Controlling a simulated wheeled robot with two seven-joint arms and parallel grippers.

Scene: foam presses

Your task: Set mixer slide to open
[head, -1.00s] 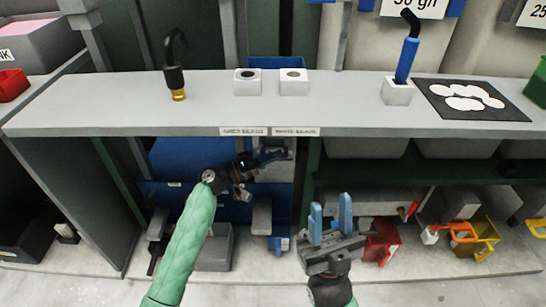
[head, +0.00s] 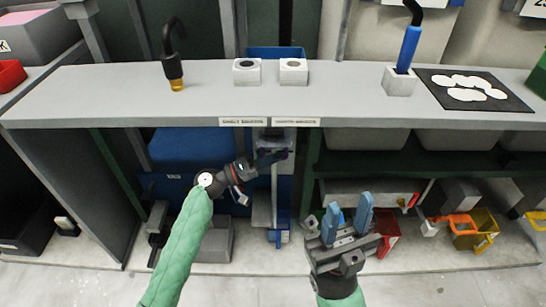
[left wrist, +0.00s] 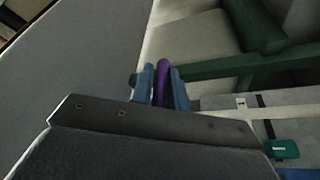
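A purple bar-shaped handle (left wrist: 162,78) stands between the two blue fingers of my left gripper (left wrist: 163,90) in the left wrist view. The fingers lie close along both sides of it and appear shut on it. In the head view my left gripper (head: 272,157) is under the shelf edge, below the two bead labels, in front of a grey upright mechanism (head: 262,205). The handle is dark and mostly hidden there, and I cannot tell the slide's position. My right gripper (head: 349,222) is open and empty, low at the right, its blue fingers pointing up.
The grey shelf (head: 330,100) overhangs the left gripper. On it are two white blocks (head: 247,71), a black-and-gold hooked tool (head: 174,70) and a blue hooked tool (head: 408,48). Red (head: 387,225) and yellow (head: 478,232) bins stand low at the right.

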